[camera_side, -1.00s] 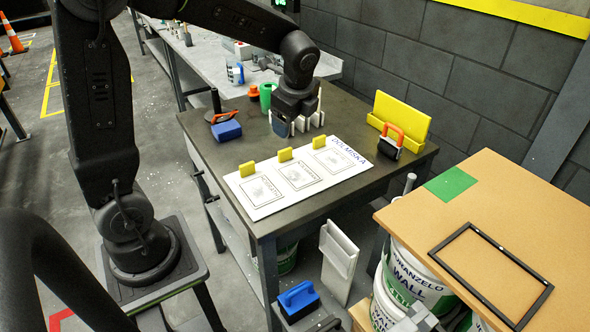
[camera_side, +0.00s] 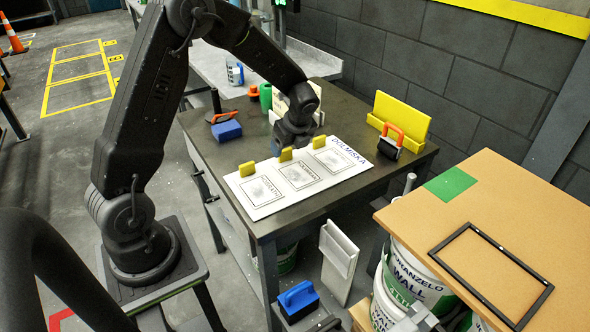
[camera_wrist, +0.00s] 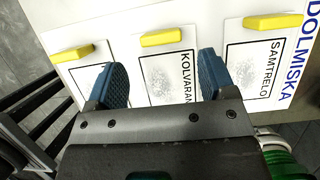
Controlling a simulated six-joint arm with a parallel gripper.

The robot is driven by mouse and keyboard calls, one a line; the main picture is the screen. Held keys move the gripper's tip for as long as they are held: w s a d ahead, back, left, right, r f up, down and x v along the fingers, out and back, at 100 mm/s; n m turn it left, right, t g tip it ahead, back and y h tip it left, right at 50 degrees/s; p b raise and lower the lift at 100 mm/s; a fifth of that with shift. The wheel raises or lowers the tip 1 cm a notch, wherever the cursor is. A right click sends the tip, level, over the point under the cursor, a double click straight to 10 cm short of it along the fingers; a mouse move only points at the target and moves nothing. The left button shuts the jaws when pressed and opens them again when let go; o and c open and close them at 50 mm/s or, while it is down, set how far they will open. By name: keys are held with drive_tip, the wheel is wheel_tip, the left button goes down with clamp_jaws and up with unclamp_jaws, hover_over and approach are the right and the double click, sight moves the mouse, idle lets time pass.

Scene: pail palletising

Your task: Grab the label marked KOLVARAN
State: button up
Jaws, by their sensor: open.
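The KOLVARAN label (camera_wrist: 165,65) is the middle of three white labels on a white board marked DOLMISKA (camera_wrist: 222,12). A yellow clip (camera_wrist: 161,37) sits at its top edge. In the side view the same middle label (camera_side: 300,176) lies on the board (camera_side: 262,211). My gripper (camera_wrist: 162,80) is open and empty, its blue fingers on either side of the KOLVARAN label in the wrist view. In the side view my gripper (camera_side: 291,148) is by the middle clip; its fingertips are mostly hidden, and I cannot tell its height above the label.
The SAMTRELO label (camera_wrist: 258,70) lies right of KOLVARAN; another label (camera_wrist: 85,80) lies left, partly covered by a finger. A wooden table (camera_side: 500,215) stands at right.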

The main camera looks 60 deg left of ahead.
sight(286, 151)
drive_tip(key=x, duration=0.5)
drive_tip(key=shift+w+a+r, duration=0.1)
drive_tip(key=shift+w+a, duration=0.05)
drive_tip(key=shift+a, duration=0.1)
drive_tip(key=shift+c, duration=0.2)
drive_tip(key=c, duration=1)
drive_tip(key=shift+o, duration=0.2)
drive_tip(key=shift+r, duration=0.15)
